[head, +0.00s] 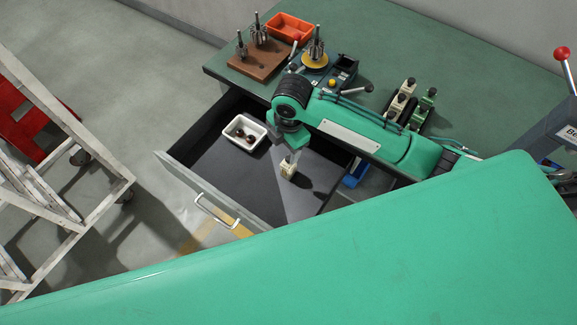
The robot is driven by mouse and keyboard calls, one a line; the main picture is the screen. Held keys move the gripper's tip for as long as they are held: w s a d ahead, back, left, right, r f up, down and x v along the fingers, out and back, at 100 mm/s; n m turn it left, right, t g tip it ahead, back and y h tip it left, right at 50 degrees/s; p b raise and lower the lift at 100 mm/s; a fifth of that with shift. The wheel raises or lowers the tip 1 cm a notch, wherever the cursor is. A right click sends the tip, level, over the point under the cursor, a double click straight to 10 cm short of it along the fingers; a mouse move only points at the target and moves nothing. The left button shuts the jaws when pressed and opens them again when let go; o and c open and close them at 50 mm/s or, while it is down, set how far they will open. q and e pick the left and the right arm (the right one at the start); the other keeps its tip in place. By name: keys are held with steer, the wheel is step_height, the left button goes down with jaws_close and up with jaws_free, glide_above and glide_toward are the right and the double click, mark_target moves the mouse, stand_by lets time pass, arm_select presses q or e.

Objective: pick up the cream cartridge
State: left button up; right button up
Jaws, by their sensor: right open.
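A small cream cartridge (287,170) stands in the open drawer (225,172), on its dark floor. My right gripper (291,158) reaches down into the drawer from the right, its fingers open and right at the top of the cartridge. I cannot tell whether the fingers touch it. More cartridges, cream (399,102) and green (424,104), stand on the bench behind my right arm. My left gripper is not in view.
A white tray (237,140) with small dark parts sits in the drawer's back left. On the green bench (440,40) are an orange tray (290,27), a wooden block (258,62) with armatures and a winding device (318,72). A white cart (65,180) stands at left.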

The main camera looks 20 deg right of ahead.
mark_target(289, 157)
steer(key=shift+n+h, duration=0.5)
steer(key=shift+n, duration=0.3)
steer(key=f, duration=0.2)
steer(key=w+d+f, duration=0.1)
steer(key=f, duration=0.1)
steer(key=d+f, duration=0.1)
steer(key=f, duration=0.2)
steer(key=shift+w+p, duration=0.3)
steer(key=shift+w, duration=0.05)
steer(key=shift+a+f+p, duration=0.15)
steer(key=shift+f+p, duration=0.1)
steer(key=shift+f, duration=1.1)
steer(key=shift+a+f+p, duration=0.15)
steer(key=shift+f+p, duration=0.1)
steer(key=shift+f, duration=1.1)
steer(key=shift+c, duration=0.2)
steer(key=c, duration=1.1)
steer(key=shift+w+r, duration=0.1)
steer(key=shift+c, duration=0.2)
step_height(289, 157, up, 20)
steer(key=b, duration=0.1)
